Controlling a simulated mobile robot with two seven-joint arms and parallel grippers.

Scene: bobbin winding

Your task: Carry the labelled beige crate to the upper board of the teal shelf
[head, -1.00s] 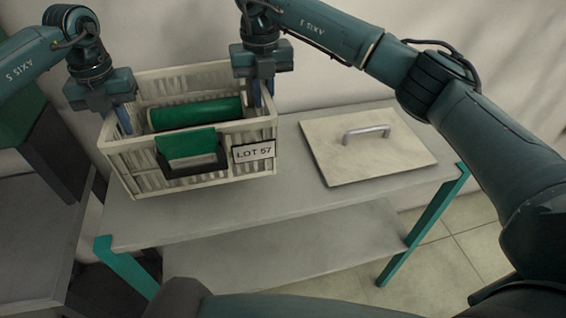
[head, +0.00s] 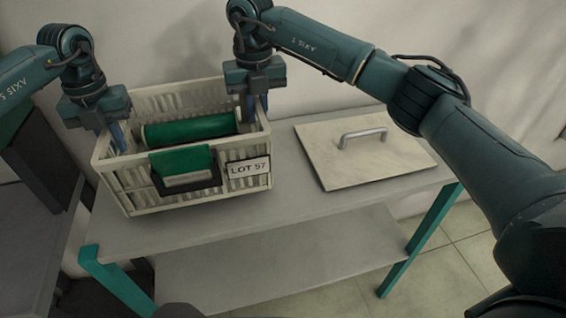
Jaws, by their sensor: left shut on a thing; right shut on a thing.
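The beige slatted crate (head: 130,178) with a "LOT 57" label (head: 248,167) is upright over the left part of the teal shelf's upper board (head: 290,195). I cannot tell whether its base touches the board. A green roll (head: 190,130) lies inside, and a green card in a dark frame (head: 182,165) is on its front. My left gripper (head: 117,137) is shut on the crate's left wall. My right gripper (head: 256,106) is shut on its right wall near the back corner. The crate's underside is hidden.
A pale square lid with a metal handle (head: 365,150) lies on the upper board, right of the crate. The lower board (head: 280,260) looks bare. A teal leg (head: 420,240) stands at the right. A dark grey surface (head: 35,235) is at the left, a wall behind.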

